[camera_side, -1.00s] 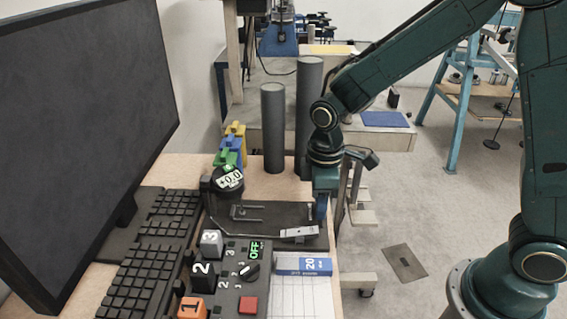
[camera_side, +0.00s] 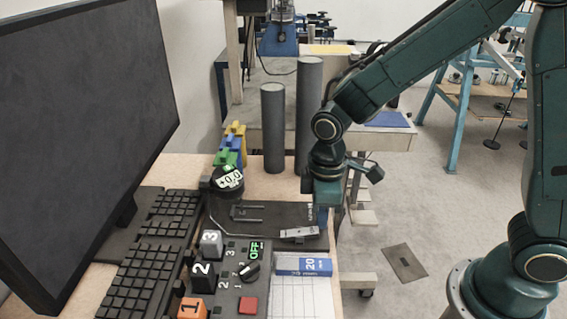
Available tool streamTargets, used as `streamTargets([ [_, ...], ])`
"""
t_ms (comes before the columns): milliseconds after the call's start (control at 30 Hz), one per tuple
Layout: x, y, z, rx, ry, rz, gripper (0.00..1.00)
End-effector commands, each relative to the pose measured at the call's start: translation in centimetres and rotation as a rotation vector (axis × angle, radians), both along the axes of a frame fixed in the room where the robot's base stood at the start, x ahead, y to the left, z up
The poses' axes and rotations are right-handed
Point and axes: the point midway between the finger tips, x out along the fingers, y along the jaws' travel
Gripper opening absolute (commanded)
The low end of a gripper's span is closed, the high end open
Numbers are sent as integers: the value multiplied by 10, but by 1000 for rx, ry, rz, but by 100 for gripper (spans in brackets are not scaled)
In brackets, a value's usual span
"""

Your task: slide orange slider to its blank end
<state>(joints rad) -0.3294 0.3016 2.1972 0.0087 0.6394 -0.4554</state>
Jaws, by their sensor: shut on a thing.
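An orange block marked 1 (camera_side: 192,308) stands at the bottom edge of the side view, on the dark control panel; its lower part is cut off and its track cannot be made out. My gripper (camera_side: 321,216) is well up and right of it, low over the right end of the dark plate and apart from the orange block. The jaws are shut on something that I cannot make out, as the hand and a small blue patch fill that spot.
A black block marked 2 (camera_side: 202,278) and a grey block marked 3 (camera_side: 211,244) stand beyond the orange one. A knob (camera_side: 248,272), red button (camera_side: 247,305) and blue-white box (camera_side: 303,265) lie to the right. A keyboard (camera_side: 150,255) and monitor (camera_side: 80,130) fill the left.

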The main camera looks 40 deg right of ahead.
Motion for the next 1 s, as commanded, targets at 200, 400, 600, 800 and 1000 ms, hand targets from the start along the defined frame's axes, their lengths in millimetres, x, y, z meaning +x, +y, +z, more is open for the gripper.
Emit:
streamTargets([
  [200,-4,4,1,10,8,11,0],
  [400,-4,4,1,10,8,11,36],
  [600,-4,4,0,9,9,12,36],
  [800,0,1,0,9,9,10,36],
  [1000,11,-9,0,7,7,6,36],
])
